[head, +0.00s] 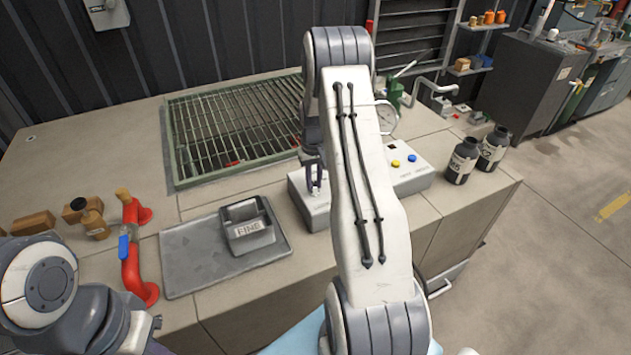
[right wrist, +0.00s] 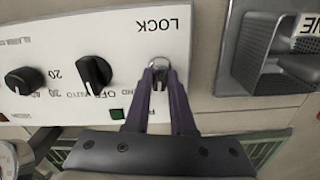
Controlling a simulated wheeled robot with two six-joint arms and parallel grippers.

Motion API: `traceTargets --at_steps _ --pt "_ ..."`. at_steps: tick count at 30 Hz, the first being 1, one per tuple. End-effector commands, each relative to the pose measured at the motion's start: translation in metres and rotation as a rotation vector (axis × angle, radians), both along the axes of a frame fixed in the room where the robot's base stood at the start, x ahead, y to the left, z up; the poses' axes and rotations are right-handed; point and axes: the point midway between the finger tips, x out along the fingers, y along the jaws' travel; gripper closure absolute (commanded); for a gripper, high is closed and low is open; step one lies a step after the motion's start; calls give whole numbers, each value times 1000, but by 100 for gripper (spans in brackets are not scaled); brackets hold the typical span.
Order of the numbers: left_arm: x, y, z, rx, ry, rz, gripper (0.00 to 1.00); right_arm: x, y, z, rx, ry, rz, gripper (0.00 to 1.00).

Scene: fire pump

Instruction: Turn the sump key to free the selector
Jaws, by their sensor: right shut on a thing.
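The sump key (right wrist: 160,66) is a small silvery piece at the lock on the white control panel (right wrist: 70,28), under the upside-down word LOCK. My right gripper (right wrist: 160,78) is shut on it, one purple-grey finger on each side. The selector (right wrist: 93,74) is a black knob beside the lock, marked OFF and AUTO. In the head view my right gripper (head: 316,190) reaches down onto the left part of the panel (head: 313,212); my arm hides the middle of the panel. The key's turn angle is hard to tell. My left gripper is out of view.
A grey tray (head: 190,265) with a block marked FINE (head: 248,232) lies left of the panel. A red pipe with a blue valve handle (head: 125,247) stands farther left. A green-framed grating (head: 235,125) is behind. Black bottles (head: 461,163) stand at the right edge.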

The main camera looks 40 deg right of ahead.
Motion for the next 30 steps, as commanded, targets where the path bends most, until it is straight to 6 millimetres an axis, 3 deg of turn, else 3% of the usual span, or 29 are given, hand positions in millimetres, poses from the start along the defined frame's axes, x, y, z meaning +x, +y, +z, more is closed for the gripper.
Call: traceTargets --at_steps 9,27,28,30 --pt "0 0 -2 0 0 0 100 -5 3 -3 10 16 139 100" --pt "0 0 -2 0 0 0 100 -6 2 -3 9 18 173 100" --pt "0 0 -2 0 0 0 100 -6 2 -3 8 17 173 66" --pt "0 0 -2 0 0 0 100 -5 2 -3 8 15 173 48"
